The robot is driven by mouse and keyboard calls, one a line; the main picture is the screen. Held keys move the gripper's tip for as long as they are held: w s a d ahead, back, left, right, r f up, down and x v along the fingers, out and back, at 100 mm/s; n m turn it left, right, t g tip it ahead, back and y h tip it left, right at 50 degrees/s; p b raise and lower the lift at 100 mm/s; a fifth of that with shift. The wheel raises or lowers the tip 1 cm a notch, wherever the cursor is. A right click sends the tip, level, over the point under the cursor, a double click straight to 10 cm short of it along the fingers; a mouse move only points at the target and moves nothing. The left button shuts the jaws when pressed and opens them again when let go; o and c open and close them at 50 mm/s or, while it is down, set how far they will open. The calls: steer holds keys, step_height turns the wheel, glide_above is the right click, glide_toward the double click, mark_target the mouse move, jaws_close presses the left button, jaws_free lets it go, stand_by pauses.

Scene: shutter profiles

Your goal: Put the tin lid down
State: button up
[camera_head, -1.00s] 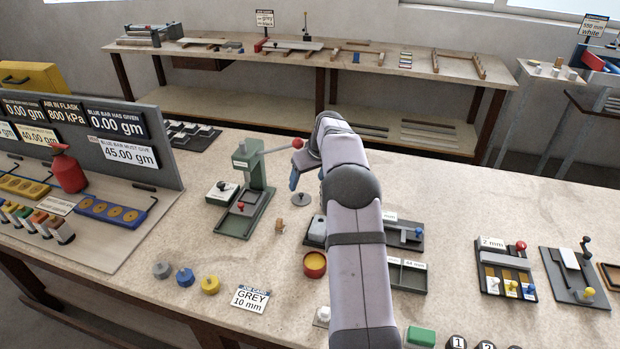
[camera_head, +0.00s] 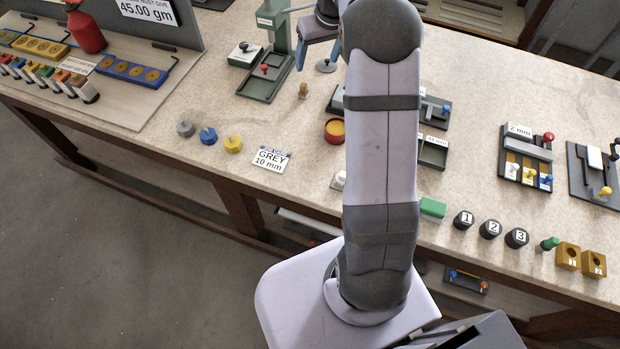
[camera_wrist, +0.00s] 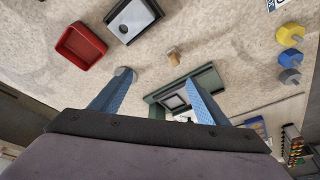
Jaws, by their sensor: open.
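A grey round disc with a small upright knob, which looks like the tin lid (camera_head: 326,66), lies on the bench to the right of the green press. My gripper (camera_wrist: 157,80) is open, its two blue fingers spread with nothing held between them. In the wrist view, a grey round piece (camera_wrist: 124,72) shows at the tip of the left-hand finger; I cannot tell whether they touch. In the head view, my arm hides part of the gripper. A round red tin (camera_head: 335,131) with a yellow inside stands nearer the bench's front.
The green press (camera_head: 268,78) stands beside the gripper. A small wooden peg (camera_head: 303,90) and a black tray with a pale block (camera_wrist: 133,18) are close by. A red tray (camera_wrist: 81,46) shows in the wrist view. Bare bench lies around the job card (camera_head: 271,159).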

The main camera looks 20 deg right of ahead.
steer(key=s+a+f+g, duration=0.1)
steer(key=s+a, duration=0.4)
steer(key=s, duration=0.5)
steer(key=s+a+f+g, duration=0.1)
steer(key=s+a+f, duration=0.2)
steer(key=s+a, duration=0.3)
steer(key=s+a+f+g, duration=0.1)
steer(key=s+a, duration=0.4)
steer(key=s, duration=1)
steer(key=shift+s+a+f+g, duration=0.25)
steer(key=shift+s+f+g, duration=0.1)
steer(key=shift+f, duration=0.1)
